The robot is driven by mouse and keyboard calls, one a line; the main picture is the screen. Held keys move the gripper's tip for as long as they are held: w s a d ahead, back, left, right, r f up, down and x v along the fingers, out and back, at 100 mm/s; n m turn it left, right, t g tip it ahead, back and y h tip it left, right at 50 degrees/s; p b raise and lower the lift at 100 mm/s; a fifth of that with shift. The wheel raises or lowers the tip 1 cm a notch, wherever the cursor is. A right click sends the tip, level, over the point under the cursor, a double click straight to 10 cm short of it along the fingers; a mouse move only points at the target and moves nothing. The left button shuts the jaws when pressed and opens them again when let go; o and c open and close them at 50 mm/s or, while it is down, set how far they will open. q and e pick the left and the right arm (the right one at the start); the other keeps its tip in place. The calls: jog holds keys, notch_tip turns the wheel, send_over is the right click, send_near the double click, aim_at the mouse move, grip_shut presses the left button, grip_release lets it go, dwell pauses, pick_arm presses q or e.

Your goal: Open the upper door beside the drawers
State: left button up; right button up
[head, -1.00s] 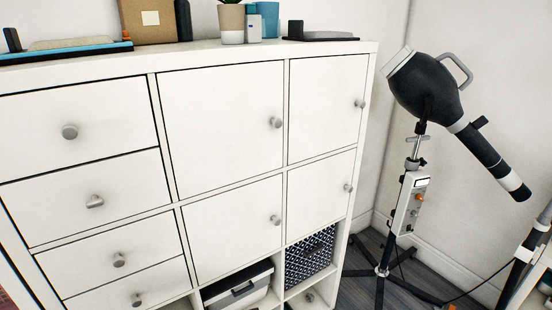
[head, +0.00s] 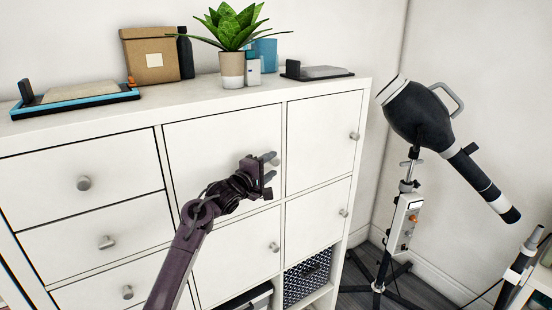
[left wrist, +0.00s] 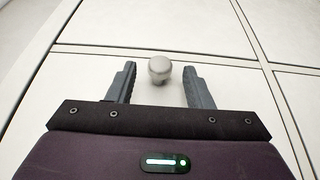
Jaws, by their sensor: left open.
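The upper door (head: 208,144) beside the drawers is a white panel and looks shut. Its round grey knob (left wrist: 159,68) shows in the left wrist view, between and just beyond the fingers. My left gripper (head: 271,167) is open in front of the door's right side; it also shows in the left wrist view (left wrist: 158,85), with the knob in line with the gap between its fingers. In the head view the gripper partly covers the knob. I cannot tell whether the fingers touch the door. My right gripper is not in view.
Drawers (head: 88,185) with knobs are on the left. Another upper door (head: 322,140) is to the right, and a lower door (head: 238,255) is below. A potted plant (head: 232,70) and boxes stand on the cabinet top. A dryer on a stand (head: 420,115) is at the right.

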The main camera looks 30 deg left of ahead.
aim_at(273, 164)
pick_arm(q)
jog(key=shift+w+p, duration=0.45)
jog(key=shift+w, duration=1.25)
grip_shut()
